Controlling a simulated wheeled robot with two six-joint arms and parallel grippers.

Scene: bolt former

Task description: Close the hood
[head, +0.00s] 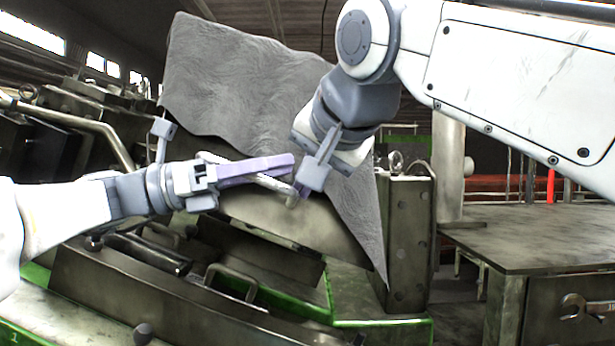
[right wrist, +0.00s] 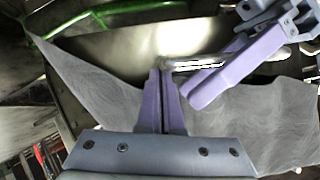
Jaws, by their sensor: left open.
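The hood (head: 235,85) is a large grey, rippled sheet that stands raised and tilted, with a smooth panel below its upper part. A pale metal bar handle (head: 273,184) runs across it and also shows in the right wrist view (right wrist: 195,64). My left gripper (head: 288,168) is open, with its purple fingers alongside the handle. It also shows in the right wrist view (right wrist: 215,75). My right gripper (head: 304,192) is at the handle's right end. In the right wrist view its purple fingers (right wrist: 160,75) are close together, with their tips beside the handle's end. A firm grip cannot be made out.
A metal table (head: 540,235) stands at the right with a wrench (head: 585,308) on its side. A dark machine block (head: 407,240) is right of the hood. Below lies machinery with a bar grip (head: 230,282). A bent pipe (head: 85,125) is at the left.

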